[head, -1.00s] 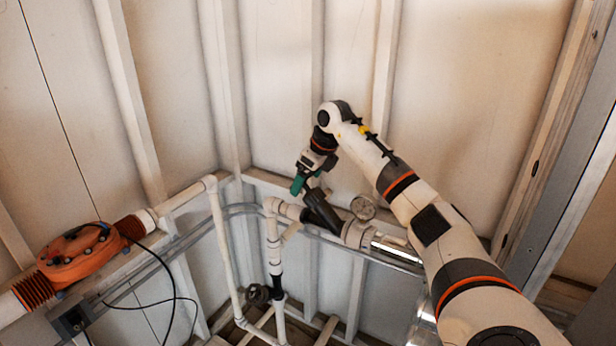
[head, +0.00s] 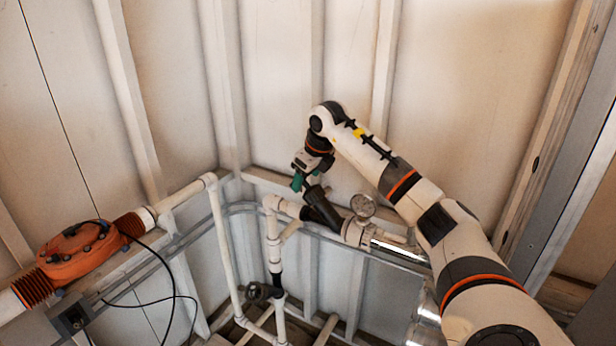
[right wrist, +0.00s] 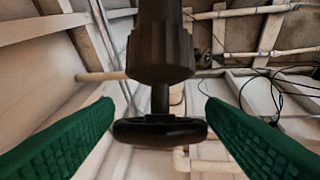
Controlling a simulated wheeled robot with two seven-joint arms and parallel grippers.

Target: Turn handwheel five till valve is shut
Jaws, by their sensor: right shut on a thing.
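A dark round handwheel (right wrist: 160,130) sits on a short stem below a black valve body (right wrist: 160,45) in the right wrist view. In the head view my right gripper (head: 298,183) is at the upper end of the slanting black valve (head: 321,208). There the wheel is mostly hidden by the gripper. No number on the wheel can be read. My left gripper is not in view.
A round gauge (head: 363,206) stands close to the right of the valve. White pipes (head: 272,235) run beside and below it. Another dark handwheel (head: 256,292) is lower down. An orange unit (head: 80,253) with black cables is at the left. The wall behind is ribbed.

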